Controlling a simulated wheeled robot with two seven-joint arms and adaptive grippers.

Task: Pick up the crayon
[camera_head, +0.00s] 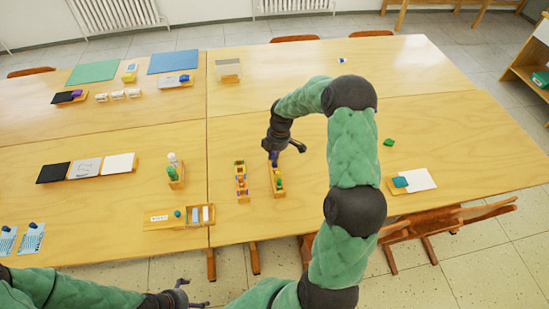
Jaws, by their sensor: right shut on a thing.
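My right gripper (279,149) is over the far end of a narrow wooden tray (277,191) on the table, shut on a small dark blue-purple piece (274,156) that looks like the crayon. The arm and fingers hide part of it, and I cannot tell whether it is clear of the tray. The tray holds several small coloured pieces. A similar tray (241,198) with coloured pieces stands just left of it. My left gripper (190,293) is open and empty at the bottom edge, in front of the table.
A bottle stand (176,183) and a wooden box (180,223) stand to the left. A green piece (389,142) and a white card on a wooden tray (391,188) lie to the right. Chairs (440,222) stand at the front edge.

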